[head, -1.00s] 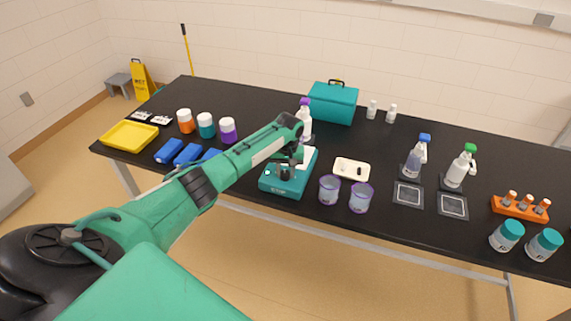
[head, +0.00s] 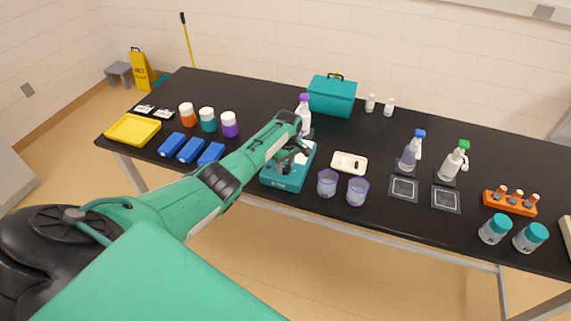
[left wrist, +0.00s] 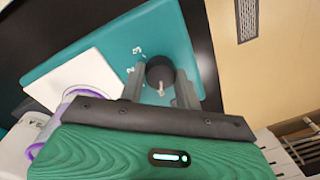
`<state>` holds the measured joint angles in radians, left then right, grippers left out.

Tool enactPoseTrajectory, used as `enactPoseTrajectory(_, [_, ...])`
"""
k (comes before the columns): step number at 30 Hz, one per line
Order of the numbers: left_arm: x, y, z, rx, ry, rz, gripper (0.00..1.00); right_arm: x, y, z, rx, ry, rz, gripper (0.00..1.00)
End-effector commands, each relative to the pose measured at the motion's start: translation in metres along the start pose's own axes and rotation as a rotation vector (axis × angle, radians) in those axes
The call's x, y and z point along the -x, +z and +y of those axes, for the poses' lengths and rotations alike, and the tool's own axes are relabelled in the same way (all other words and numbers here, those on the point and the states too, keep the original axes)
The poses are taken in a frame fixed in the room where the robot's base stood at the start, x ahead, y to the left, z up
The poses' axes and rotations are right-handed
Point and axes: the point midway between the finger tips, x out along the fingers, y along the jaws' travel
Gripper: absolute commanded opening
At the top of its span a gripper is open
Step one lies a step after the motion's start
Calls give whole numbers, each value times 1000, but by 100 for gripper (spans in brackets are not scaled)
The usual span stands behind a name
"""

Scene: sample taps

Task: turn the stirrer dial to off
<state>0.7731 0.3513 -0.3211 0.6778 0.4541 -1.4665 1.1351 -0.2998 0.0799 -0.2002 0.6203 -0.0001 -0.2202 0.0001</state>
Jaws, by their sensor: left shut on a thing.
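The teal stirrer (head: 287,184) stands near the front edge of the black table, with a white top plate. In the left wrist view its teal face (left wrist: 185,40) and white plate (left wrist: 75,85) show. The round black dial (left wrist: 160,72) with a pale pointer sits on that face, with small white marks beside it. My left gripper (head: 287,163) is over the stirrer. In the left wrist view my left gripper (left wrist: 161,88) has its two fingers on either side of the dial, shut on it. I cannot read the marks. My right gripper is not in view.
Two clear purple-rimmed cups (head: 327,183) stand just right of the stirrer, near a white tray (head: 349,164). A purple-topped spray bottle (head: 303,112) stands behind it.

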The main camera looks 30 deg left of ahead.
Motion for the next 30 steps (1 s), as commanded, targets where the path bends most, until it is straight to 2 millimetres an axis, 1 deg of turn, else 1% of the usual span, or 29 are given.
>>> enactPoseTrajectory(1, [2,-2,0,9,3,4,11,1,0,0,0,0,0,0])
enactPoseTrajectory(15, [2,-3,0,19,3,4,11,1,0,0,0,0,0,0])
enactPoseTrajectory(16, [2,-3,0,19,3,4,39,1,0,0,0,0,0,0])
enactPoseTrajectory(18, [2,-2,0,18,3,4,53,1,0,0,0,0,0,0])
enactPoseTrajectory(19, [2,-2,0,18,2,3,55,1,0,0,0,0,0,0])
enactPoseTrajectory(26, [1,-1,0,17,1,1,55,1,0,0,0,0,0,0])
enactPoseTrajectory(30, [5,-1,1,16,2,1,55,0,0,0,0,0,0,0])
